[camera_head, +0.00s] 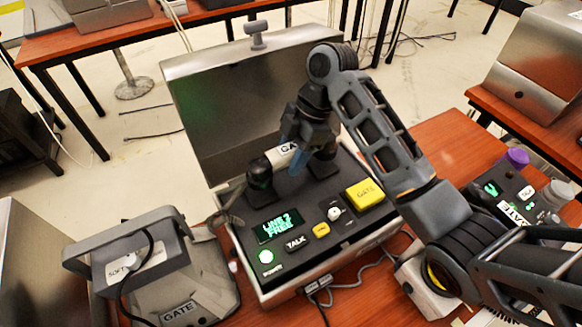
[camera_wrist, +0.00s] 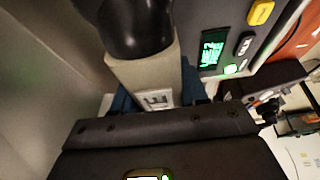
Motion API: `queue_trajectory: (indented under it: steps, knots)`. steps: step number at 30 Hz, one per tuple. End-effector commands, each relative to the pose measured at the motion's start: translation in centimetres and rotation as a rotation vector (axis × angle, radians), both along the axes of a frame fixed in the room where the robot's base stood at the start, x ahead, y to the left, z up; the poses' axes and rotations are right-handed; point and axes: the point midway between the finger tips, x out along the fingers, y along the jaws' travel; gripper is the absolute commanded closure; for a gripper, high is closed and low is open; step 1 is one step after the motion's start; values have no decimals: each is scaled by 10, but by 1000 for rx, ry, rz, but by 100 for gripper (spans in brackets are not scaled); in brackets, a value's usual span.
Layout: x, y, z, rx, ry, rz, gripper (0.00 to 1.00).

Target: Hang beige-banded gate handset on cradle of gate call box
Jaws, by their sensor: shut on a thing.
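The gate call box (camera_head: 215,110) stands open on the table in the middle of the head view. Its dark panel has a green screen reading "LINE 2 FREE" and a yellow GATE button (camera_head: 365,193). The handset (camera_head: 260,172) has black ends and a beige band (camera_head: 283,156) with dark letters. My gripper (camera_head: 293,158) is shut on it around the band. The handset lies across the cradle (camera_head: 258,194) at the panel's back; I cannot tell whether it touches. In the wrist view, one black end (camera_wrist: 135,28) and the beige band (camera_wrist: 145,75) show between blue fingers.
The open lid rises behind my gripper.

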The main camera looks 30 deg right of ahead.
Motion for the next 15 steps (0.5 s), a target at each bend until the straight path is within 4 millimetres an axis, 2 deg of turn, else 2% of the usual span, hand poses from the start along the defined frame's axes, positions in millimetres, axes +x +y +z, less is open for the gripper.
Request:
queue_trajectory:
  steps: [5, 10, 15]
  knots:
    - [0, 0, -13, 0, 2, -1, 97]
    - [0, 0, -36, 1, 1, -2, 97]
    - [0, 0, -40, 0, -1, 0, 97]
